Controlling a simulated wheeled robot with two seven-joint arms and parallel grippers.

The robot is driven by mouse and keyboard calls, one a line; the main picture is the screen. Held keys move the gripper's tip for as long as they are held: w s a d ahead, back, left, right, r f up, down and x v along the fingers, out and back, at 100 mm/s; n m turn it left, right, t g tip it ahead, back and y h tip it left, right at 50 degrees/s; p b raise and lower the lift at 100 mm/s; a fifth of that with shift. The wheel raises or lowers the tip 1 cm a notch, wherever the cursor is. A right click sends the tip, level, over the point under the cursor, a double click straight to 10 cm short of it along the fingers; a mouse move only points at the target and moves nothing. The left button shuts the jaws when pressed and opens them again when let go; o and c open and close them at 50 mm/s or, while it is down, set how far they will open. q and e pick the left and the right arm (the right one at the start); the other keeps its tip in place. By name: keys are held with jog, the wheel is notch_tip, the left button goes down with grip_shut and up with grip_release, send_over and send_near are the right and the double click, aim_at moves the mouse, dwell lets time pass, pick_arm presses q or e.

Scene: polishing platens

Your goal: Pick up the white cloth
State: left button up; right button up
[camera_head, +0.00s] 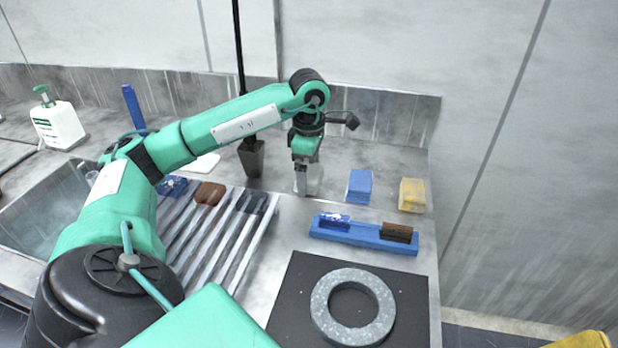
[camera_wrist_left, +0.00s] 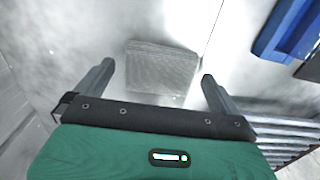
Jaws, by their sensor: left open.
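The white cloth (camera_head: 316,180) is a small folded stack on the grey counter, left of the blue cloth, partly hidden behind my left gripper in the head view. In the left wrist view the white cloth (camera_wrist_left: 161,68) lies flat, looking pale grey, between and beyond the fingertips. My left gripper (camera_head: 301,184) points down over it, open, with nothing between its fingers. In the left wrist view the gripper (camera_wrist_left: 158,74) has one finger to each side of the cloth. The height between fingertips and cloth is hard to tell. My right gripper is not in view.
A blue cloth (camera_head: 359,186) and a yellow cloth (camera_head: 412,195) lie to the right. A blue tray (camera_head: 362,236) with brushes sits in front, then a grey ring (camera_head: 325,310) on a black plate. A slatted rack (camera_head: 236,262) is left; a dark holder (camera_head: 251,158) stands close by.

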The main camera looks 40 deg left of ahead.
pick_arm(q)
jog(key=shift+f, duration=0.45)
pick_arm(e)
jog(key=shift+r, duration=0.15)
pick_arm(q)
jog(key=shift+c, duration=0.2)
jog(key=c, duration=0.9)
jog(key=shift+r, duration=0.1)
notch_tip(320, 180, up, 10)
jog(key=p, duration=0.2)
notch_tip(320, 180, up, 9)
jog(key=p, duration=0.4)
send_over(309, 171)
jog(key=shift+d+r, duration=0.1)
jog(key=shift+r, duration=0.35)
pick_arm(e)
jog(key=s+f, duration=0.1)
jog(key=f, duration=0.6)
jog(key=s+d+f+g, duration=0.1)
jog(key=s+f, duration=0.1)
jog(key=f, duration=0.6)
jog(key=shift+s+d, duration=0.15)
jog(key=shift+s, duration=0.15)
